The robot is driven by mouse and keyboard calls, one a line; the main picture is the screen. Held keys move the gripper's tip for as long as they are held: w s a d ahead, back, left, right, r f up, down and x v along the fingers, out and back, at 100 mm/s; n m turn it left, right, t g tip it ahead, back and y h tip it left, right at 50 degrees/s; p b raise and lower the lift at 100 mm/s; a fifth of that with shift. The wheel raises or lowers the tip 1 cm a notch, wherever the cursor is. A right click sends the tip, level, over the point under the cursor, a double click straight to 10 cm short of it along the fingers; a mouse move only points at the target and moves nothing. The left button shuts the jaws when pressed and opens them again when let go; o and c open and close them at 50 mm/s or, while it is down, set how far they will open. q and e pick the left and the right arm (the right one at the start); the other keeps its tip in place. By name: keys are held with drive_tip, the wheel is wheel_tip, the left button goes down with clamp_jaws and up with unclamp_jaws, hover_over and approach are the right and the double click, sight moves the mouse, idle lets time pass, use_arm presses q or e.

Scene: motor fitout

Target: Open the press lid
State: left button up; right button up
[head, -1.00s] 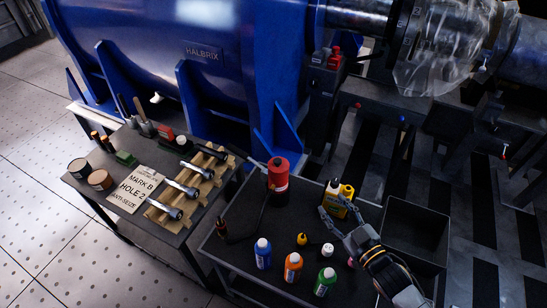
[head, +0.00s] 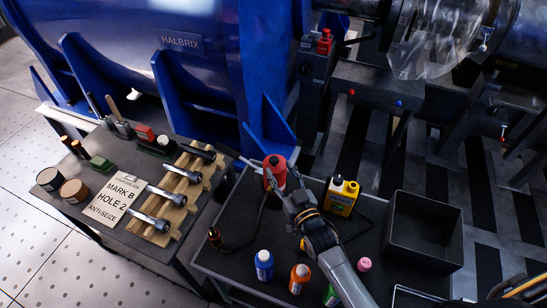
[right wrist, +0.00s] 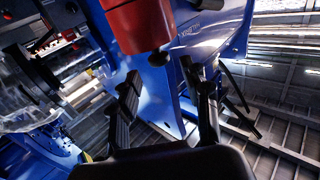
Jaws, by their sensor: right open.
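I cannot tell for certain which thing is the press, and no lid is clear to see. A red cylinder (head: 276,172) stands at the back of the dark cart (head: 222,262), with a thin dark rod reaching left from it. My right gripper (head: 279,180) is at the cylinder's near side and partly hides it. In the right wrist view the open fingers (right wrist: 165,100) are empty, and the red cylinder (right wrist: 138,22) is above and beyond them, with a dark knob (right wrist: 158,58) under its edge. Contact is not clear. My left gripper is not in view.
An open dark bin (head: 425,232) is at the right. A bench with bolts and a sign (head: 118,196) is at the left. The blue machine (head: 200,60) rises behind.

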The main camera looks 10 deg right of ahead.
sight(276, 162)
drive_tip(key=w, duration=0.2)
drive_tip(key=w+a, duration=0.1)
drive_tip(key=w, duration=0.2)
drive_tip(key=shift+w, duration=0.3)
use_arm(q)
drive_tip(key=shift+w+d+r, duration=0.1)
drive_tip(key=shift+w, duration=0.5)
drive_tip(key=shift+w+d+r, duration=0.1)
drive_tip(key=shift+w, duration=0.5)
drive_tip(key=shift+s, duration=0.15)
use_arm(e)
drive_tip(key=shift+c, duration=0.9)
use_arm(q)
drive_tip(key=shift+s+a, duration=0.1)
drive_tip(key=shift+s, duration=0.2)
use_arm(e)
clamp_jaws()
